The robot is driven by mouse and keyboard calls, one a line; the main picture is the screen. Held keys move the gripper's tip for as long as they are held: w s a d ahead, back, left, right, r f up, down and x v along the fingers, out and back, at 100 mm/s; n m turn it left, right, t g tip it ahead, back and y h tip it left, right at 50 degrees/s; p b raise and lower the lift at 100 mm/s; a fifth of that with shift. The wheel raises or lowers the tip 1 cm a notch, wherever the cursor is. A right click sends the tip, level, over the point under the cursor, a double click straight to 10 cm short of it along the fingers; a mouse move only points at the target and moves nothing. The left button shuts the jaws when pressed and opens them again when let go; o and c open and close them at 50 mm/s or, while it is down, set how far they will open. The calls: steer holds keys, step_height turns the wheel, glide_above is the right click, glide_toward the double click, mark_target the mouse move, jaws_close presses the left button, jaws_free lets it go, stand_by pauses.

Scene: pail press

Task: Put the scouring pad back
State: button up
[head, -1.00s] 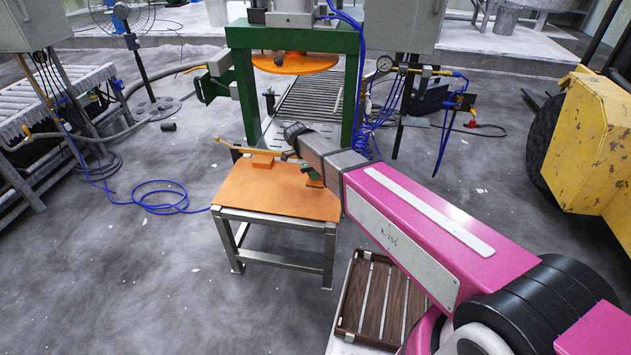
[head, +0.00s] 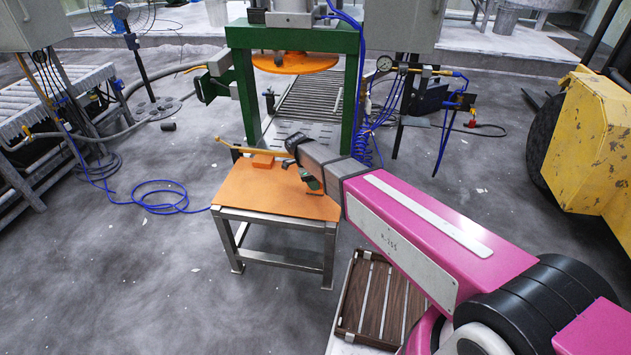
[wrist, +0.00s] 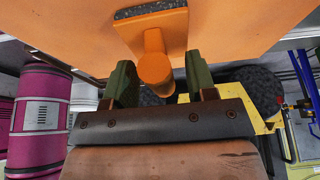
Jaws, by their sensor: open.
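The scouring pad (wrist: 150,9) shows at the top of the wrist view as a dark, rough layer on an orange block. A round orange handle (wrist: 156,70) stands out from the block. My gripper (wrist: 160,82) is open, with one green finger on each side of the handle. No clear contact shows, and the handle's end is partly hidden behind the gripper. In the head view, my gripper (head: 312,183) is low over the right part of the orange tabletop (head: 262,196), and my arm hides most of the pad there.
Another orange block (head: 264,160) and a brass-coloured bar (head: 237,147) are at the table's back. The green press frame (head: 292,40) stands behind. A slatted wooden tray (head: 375,300) lies right of the table, under my arm. Blue hose (head: 165,197) lies on the open floor at left.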

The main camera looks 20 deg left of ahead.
steer(key=shift+r, duration=0.15)
steer(key=v, duration=1.2)
steer(key=shift+d, duration=0.15)
steer(key=w+d+f+n+y, duration=0.1)
steer(key=d+n, duration=0.1)
steer(key=d, duration=0.6)
steer(key=w+d+f+n, duration=0.2)
steer(key=d, duration=0.5)
steer(key=s+d+f+n+y, duration=0.1)
steer(key=d+n, duration=0.3)
steer(key=d, duration=0.7)
steer(key=s+d+n+y, duration=0.1)
steer(key=s+d+n, duration=0.3)
steer(key=d, duration=0.8)
steer(key=s+d+f+n+y, duration=0.1)
steer(key=s+d+n, duration=0.2)
steer(key=d, duration=0.8)
steer(key=shift+d+f+n+g+y, duration=0.3)
steer(key=shift+n, duration=0.6)
steer(key=shift+s, duration=0.1)
